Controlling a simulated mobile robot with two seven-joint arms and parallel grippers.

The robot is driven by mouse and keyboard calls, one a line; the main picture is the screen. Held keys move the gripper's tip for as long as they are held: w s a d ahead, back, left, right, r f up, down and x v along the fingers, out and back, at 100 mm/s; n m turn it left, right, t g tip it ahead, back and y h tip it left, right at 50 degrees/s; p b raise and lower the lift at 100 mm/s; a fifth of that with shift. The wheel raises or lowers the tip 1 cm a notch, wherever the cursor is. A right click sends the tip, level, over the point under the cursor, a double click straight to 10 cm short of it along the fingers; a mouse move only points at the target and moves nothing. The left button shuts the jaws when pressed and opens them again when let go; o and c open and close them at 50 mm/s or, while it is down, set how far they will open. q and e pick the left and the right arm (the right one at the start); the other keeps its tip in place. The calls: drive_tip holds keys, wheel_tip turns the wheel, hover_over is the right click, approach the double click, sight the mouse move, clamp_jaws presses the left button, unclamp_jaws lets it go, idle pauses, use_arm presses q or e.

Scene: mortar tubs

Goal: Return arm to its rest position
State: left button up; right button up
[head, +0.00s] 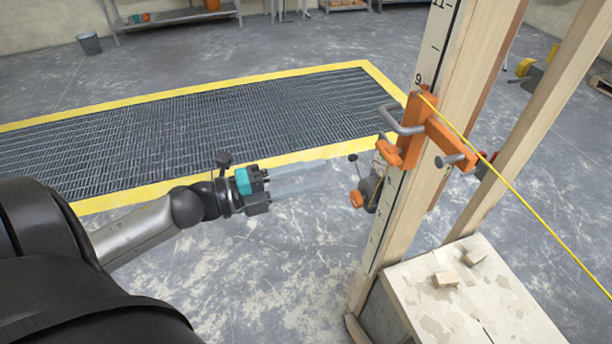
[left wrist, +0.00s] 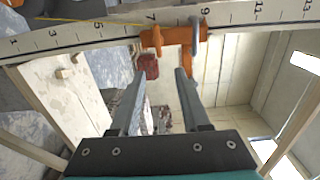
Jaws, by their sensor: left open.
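My left gripper (head: 322,172) reaches in from the left, its two grey fingers apart and pointing right. Nothing shows between the fingers. In the left wrist view the fingers (left wrist: 160,72) are also spread, with the numbered pole crossing beyond them. In the head view the gripper is left of the upright wooden pole (head: 438,62) with its number scale, and apart from it. An orange clamp (head: 412,130) sits around the pole; it also shows in the left wrist view (left wrist: 172,38). My right gripper is not in view.
A yellow string (head: 535,225) runs from the clamp down to the right. A dark reel-like device (head: 370,188) is beside the pole. A pale block-like top (head: 470,300) with small wood pieces is at lower right. A floor grate (head: 200,125) with yellow border lies behind.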

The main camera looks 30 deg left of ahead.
use_arm(q)
drive_tip(key=shift+s+a, duration=0.15)
drive_tip(key=shift+s, duration=0.05)
idle(0.5)
drive_tip(key=a+f+n+y+b, duration=0.2)
drive_tip(key=a+f+n+y, duration=0.25)
drive_tip(key=f, duration=0.55)
drive_tip(key=a+f+n+y+b, duration=0.1)
drive_tip(key=a+f+n+y, duration=0.25)
drive_tip(key=f+n, duration=0.45)
drive_tip(key=s+a+f+n+g+y+b, duration=0.15)
drive_tip(key=s+f, duration=0.25)
drive_tip(key=f, duration=0.6)
drive_tip(key=s+f+n+g+y+b, duration=0.1)
drive_tip(key=s+f+n+g+y, duration=0.15)
drive_tip(key=f, duration=0.75)
drive_tip(key=s+d+f+n+g+b, duration=0.1)
drive_tip(key=s+d+f+n+g, duration=0.1)
drive_tip(key=s+f, duration=0.5)
drive_tip(key=s+d+f+n+g+b, duration=0.2)
drive_tip(key=s+d+f+g, duration=0.2)
drive_tip(key=s+d+f, duration=0.3)
drive_tip(key=s+d+f+n+g+h+b, duration=0.1)
drive_tip(key=s+d+f+n+g, duration=0.2)
drive_tip(key=s+d+f, duration=0.2)
drive_tip(key=s+f, duration=0.3)
drive_tip(key=s, duration=0.4)
drive_tip(key=shift+s+d+f+b, duration=0.2)
drive_tip(key=shift+f+b, duration=0.15)
drive_tip(key=shift+f, duration=0.05)
